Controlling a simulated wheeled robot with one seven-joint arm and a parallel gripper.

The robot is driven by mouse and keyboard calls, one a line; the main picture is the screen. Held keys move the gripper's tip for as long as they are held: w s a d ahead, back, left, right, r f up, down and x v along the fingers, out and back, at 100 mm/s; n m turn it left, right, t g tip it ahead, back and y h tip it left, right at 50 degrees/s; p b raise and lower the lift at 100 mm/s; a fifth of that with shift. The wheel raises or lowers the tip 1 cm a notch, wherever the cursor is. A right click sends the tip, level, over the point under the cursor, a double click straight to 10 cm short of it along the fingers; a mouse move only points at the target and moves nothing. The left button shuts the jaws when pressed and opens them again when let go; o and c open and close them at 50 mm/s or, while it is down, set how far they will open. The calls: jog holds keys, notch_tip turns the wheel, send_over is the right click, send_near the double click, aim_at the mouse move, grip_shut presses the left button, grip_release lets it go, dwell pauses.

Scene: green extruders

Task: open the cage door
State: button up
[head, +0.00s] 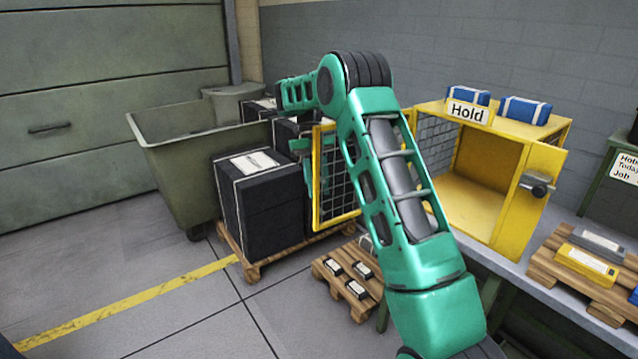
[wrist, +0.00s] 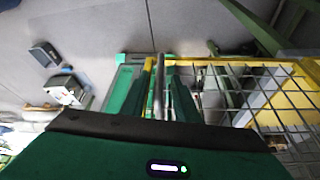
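The yellow cage (head: 490,200) stands on the bench, with a "Hold" sign on top. Its mesh door (head: 338,185) is swung wide out to the left, and the cage front is uncovered. My gripper (head: 307,165) is at the door's free left edge, partly hidden by the door and my arm. In the wrist view, the green fingers of my gripper (wrist: 160,92) stand apart on either side of a grey upright bar (wrist: 158,88), with gaps showing. The door mesh (wrist: 240,85) lies to the right there. Whether a finger touches the bar cannot be told.
Black strapped boxes (head: 262,200) on a pallet and a green bin (head: 175,165) stand behind and left of the door. A low pallet (head: 345,285) with small black items lies below. A pallet with packs (head: 590,262) sits on the bench. Floor at front left is clear.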

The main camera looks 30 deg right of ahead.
jog(key=shift+r, duration=0.1)
jog(key=v, duration=1)
jog(key=shift+w+r, duration=0.2)
jog(key=shift+w, duration=0.05)
jog(key=shift+d, duration=0.1)
